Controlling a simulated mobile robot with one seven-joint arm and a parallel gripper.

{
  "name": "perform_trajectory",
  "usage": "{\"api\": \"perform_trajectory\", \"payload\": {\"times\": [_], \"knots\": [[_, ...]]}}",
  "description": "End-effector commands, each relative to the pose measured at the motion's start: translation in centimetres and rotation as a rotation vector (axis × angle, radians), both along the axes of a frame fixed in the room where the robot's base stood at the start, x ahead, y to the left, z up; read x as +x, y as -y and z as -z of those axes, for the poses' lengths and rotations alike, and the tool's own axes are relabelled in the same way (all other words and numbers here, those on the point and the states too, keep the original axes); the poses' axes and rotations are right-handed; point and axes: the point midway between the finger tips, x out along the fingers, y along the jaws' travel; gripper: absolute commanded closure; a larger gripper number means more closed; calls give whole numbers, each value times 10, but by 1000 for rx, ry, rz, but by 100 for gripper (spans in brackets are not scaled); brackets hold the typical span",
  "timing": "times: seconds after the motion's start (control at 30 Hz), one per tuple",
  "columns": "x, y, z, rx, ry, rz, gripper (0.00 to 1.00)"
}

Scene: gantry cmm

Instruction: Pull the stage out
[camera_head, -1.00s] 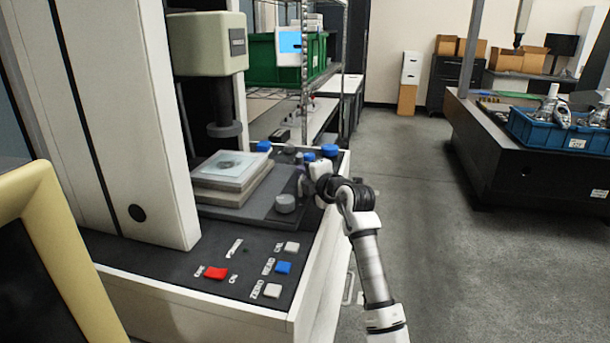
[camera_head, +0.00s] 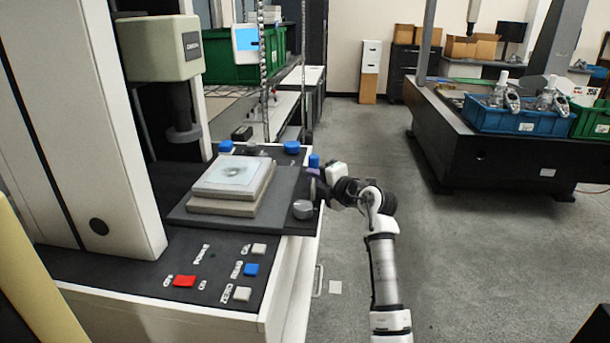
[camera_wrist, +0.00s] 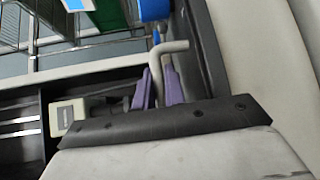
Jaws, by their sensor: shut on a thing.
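The stage (camera_head: 280,190) is a dark flat plate on the machine's bed, carrying a light block with a glass-topped plate (camera_head: 232,176). In the head view it reaches past the bed's right edge. A round grey knob (camera_head: 303,209) sits at its front right corner. My gripper (camera_head: 318,188) is at the stage's right edge, its fingers mostly hidden by my wrist. In the wrist view, my purple fingers (camera_wrist: 158,86) are shut around a bent grey handle (camera_wrist: 170,47). Where the handle joins the stage is unclear.
The measuring column and probe head (camera_head: 158,48) stand over the bed. Buttons, including a red one (camera_head: 184,281), lie in front of the stage. Blue-capped knobs (camera_head: 291,147) stand behind it. The grey floor (camera_head: 385,155) on the right is open, up to a dark table with blue bins (camera_head: 515,119).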

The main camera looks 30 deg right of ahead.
Motion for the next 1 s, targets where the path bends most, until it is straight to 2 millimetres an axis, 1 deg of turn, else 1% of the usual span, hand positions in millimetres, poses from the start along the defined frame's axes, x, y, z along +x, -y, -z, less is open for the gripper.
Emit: {"api": "perform_trajectory", "payload": {"times": [0.17,0.2,0.33,0.6,0.73,0.87,1.0], "knots": [[1,-2,0,-1,0,-2,100],[1,-2,0,-1,0,-3,84],[1,-2,0,-1,0,-3,67],[1,-2,0,-1,0,-2,67],[-7,1,-1,-1,1,0,67],[-27,5,-2,-2,3,2,67],[-59,10,-7,-3,3,2,67]]}}
